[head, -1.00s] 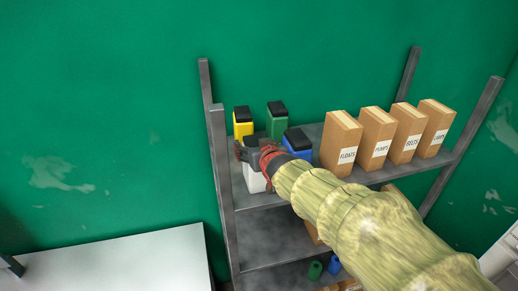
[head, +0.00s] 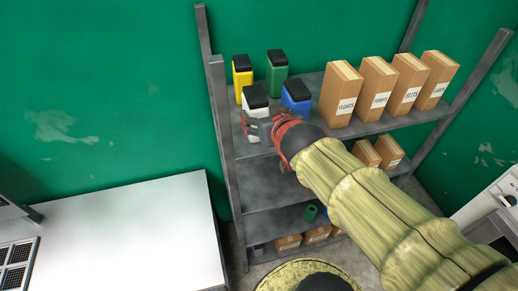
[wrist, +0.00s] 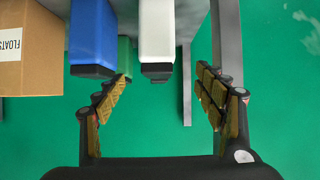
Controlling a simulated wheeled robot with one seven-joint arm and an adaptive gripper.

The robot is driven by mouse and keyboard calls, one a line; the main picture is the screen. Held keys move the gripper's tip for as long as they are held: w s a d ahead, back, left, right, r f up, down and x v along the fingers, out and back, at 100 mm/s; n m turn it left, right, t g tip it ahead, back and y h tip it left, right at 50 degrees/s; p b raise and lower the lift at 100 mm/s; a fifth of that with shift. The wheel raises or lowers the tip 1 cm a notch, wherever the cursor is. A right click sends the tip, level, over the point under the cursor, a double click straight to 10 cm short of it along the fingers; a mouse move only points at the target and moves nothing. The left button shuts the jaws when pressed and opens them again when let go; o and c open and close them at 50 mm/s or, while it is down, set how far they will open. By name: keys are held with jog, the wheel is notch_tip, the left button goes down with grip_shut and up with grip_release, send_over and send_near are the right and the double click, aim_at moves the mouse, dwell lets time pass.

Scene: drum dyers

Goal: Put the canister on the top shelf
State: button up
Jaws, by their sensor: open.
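A white canister (head: 254,102) with a black lid stands upright on the top shelf (head: 300,133), at its left front. My gripper (head: 250,128) is at the shelf's front edge, before the canister's lower part, which it partly hides. In the wrist view the white canister (wrist: 157,35) appears lid-down between the lines of my open fingers (wrist: 165,95). Neither finger visibly grips it. A blue canister (head: 297,97) stands close on its right. A yellow canister (head: 242,78) and a green canister (head: 277,75) stand behind.
Several labelled cardboard boxes fill the right of the top shelf, the nearest marked FLOATS (head: 341,95). Grey posts (head: 225,150) bound the rack at the left. A white table (head: 130,235) stands at the left.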

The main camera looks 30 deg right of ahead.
jog(key=s+a+f+n+g+y, duration=0.3)
jog(key=s+a+g, duration=0.3)
jog(key=s+a, duration=0.6)
jog(key=s+f, duration=0.1)
jog(key=s, duration=0.2)
jog(key=shift+f+y, duration=0.2)
jog(key=shift+y, duration=0.1)
jog(key=shift+f, duration=0.15)
notch_tip(320, 180, down, 34)
jog(key=b, duration=3.4)
